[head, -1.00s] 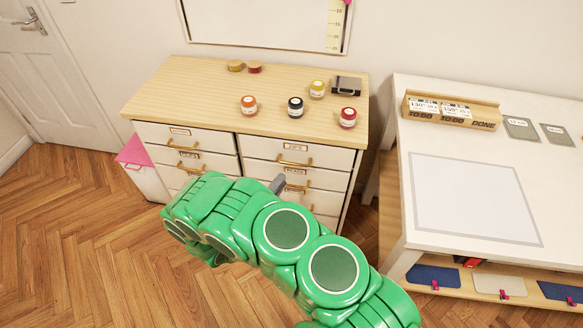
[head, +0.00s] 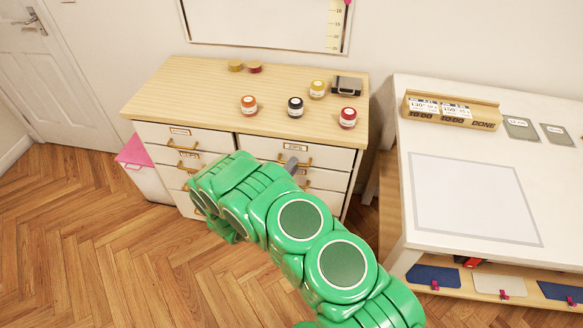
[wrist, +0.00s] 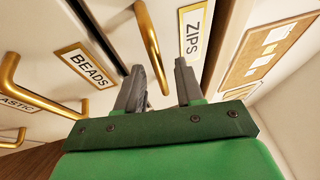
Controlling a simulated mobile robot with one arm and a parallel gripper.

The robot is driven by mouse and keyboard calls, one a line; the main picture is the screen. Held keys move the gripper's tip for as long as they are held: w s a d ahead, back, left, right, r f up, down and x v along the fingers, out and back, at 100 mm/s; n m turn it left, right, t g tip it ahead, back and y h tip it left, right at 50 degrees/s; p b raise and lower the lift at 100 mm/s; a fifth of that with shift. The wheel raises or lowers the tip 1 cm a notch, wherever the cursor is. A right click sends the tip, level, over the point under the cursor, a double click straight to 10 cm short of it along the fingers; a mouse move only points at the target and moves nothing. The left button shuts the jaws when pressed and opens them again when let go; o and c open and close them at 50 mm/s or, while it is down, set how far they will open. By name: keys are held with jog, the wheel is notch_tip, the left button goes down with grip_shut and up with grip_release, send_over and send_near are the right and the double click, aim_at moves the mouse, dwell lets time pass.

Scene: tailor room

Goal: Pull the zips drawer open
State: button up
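The zips drawer (head: 330,158) appears to be the top right one in the white drawer cabinet, and it looks shut. Its label (wrist: 194,35) reads ZIPS in the wrist view. Its brass handle (wrist: 149,42) runs down toward the gap between my fingers. My gripper (wrist: 160,66) is open, its two grey fingers apart on either side of the handle's lower end. I cannot tell whether the handle is between the fingers or just beyond them. In the head view one grey fingertip shows by the handle, and my green arm hides the lower right drawers.
The drawer labelled BEADS (wrist: 87,66) sits just below. Several small jars, such as the orange one (head: 249,105), stand on the wooden cabinet top (head: 190,90). A white table (head: 405,230) is at the right. The wooden floor (head: 110,240) is clear in front.

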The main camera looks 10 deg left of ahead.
jog(key=shift+c, duration=0.2)
grip_shut()
dwell(1.1)
